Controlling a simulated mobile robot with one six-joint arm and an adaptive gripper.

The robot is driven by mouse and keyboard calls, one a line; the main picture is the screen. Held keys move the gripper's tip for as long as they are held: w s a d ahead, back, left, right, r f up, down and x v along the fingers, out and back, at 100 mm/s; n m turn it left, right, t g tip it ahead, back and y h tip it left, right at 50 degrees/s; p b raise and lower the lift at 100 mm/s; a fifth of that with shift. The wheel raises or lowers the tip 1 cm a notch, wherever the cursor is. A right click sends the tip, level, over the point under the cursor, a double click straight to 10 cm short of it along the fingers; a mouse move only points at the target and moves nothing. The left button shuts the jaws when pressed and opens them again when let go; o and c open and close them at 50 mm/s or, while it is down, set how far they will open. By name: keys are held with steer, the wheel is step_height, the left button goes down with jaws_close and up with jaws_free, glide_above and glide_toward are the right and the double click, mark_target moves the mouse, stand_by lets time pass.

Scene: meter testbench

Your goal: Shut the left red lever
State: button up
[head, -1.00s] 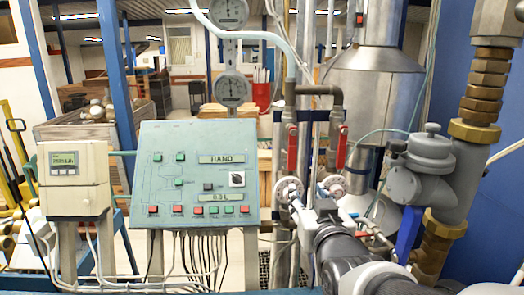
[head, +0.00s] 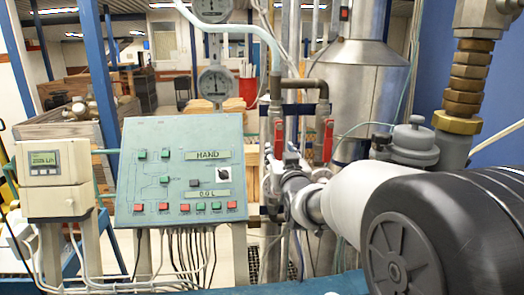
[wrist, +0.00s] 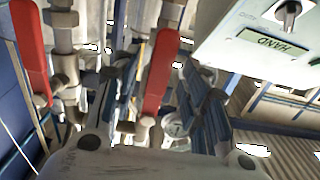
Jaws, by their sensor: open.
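The left red lever (head: 278,136) hangs upright on its pipe valve, just right of the control panel in the head view. A second red lever (head: 328,140) hangs to its right. The wrist view is turned over: the left red lever (wrist: 160,72) is in the middle, near the panel, and the other red lever (wrist: 30,45) is at the left. My gripper (wrist: 156,85) is open, its two dark fingers on either side of the left lever in the picture. Contact cannot be told. In the head view my gripper (head: 290,162) is small, just below the left lever and partly hidden by my arm.
The green control panel (head: 182,168) stands close to the left of the levers, and also shows in the wrist view (wrist: 262,30). A beige meter (head: 50,170) is further left. Grey and brass pipework (head: 470,90) stands at the right. Pipes crowd the levers.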

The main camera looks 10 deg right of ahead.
steer(key=shift+w, duration=1.45)
jaws_close()
